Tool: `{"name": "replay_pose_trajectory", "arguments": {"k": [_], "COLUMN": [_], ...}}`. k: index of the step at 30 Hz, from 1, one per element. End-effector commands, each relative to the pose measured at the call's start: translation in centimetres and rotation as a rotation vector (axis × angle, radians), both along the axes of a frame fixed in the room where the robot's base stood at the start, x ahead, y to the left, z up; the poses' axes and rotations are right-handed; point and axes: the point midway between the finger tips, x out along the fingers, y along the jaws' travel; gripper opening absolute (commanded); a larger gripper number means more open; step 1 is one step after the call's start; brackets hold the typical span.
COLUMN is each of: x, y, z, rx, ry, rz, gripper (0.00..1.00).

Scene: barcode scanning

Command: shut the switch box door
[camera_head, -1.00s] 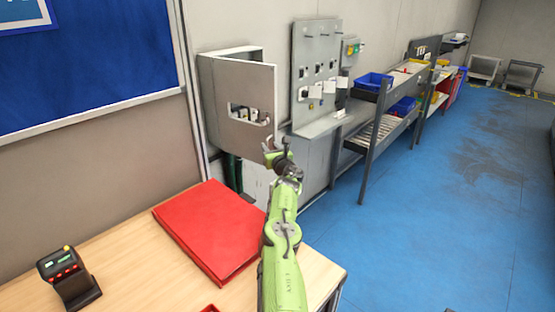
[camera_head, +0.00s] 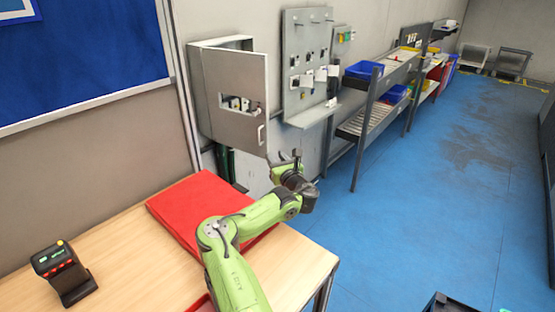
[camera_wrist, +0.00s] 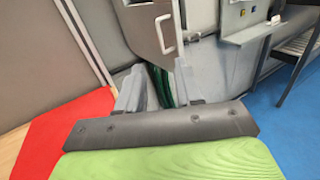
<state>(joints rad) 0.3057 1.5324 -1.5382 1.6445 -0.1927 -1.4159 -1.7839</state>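The grey switch box (camera_head: 196,92) is on the wall, and its door (camera_head: 238,78) stands ajar, swung out toward the right. The door has a cut-out window showing switches and a pale handle (camera_head: 261,134) at its lower right edge. My gripper (camera_head: 284,157) is below and to the right of the handle, apart from the door. In the wrist view the door (camera_wrist: 140,22) and its handle (camera_wrist: 166,34) are ahead at the top, beyond the fingers. The two fingers (camera_wrist: 158,88) are spread with a gap between them, and nothing is held.
A grey switch panel (camera_head: 306,62) is right of the box. A shelf rack with blue bins (camera_head: 364,69) stands beyond. The blue floor (camera_head: 430,210) is open.

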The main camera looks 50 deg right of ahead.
Motion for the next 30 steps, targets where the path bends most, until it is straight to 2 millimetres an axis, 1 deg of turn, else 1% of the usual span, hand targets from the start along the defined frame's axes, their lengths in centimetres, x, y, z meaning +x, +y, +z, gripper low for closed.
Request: {"name": "replay_pose_trajectory", "arguments": {"k": [3,10,11,13,14,16,18,19,21,23,24,26,27,29,30], "x": [-0.8,-0.9,-0.9,-1.1,-1.3,-2.4,-4.1,-4.8,-6.4,-7.4,-7.9,-8.3,-8.3,-8.1,-7.9], "y": [0.5,0.5,0.5,0.3,0.1,-0.8,-1.7,-2.0,-2.3,-1.9,-1.5,-0.3,0.8,2.8,4.4], "z": [0.0,0.0,0.0,0.4,1.0,2.7,4.5,5.1,5.8,5.8,5.7,5.2,4.9,4.4,4.1], "rx": [0.000,0.000,-0.001,0.013,0.030,0.108,0.243,0.314,0.488,0.644,0.751,0.919,1.032,1.203,1.318], "ry": [0.001,0.001,0.001,-0.019,-0.042,-0.140,-0.289,-0.358,-0.513,-0.635,-0.711,-0.815,-0.875,-0.954,-0.996], "rz": [0.000,0.001,0.000,-0.015,-0.035,-0.114,-0.222,-0.269,-0.371,-0.444,-0.489,-0.550,-0.587,-0.639,-0.671], "gripper": [0.36,0.36,0.33,0.22,0.20,0.20,0.20,0.20,0.20,0.20,0.20,0.20,0.20,0.20,0.20]}}
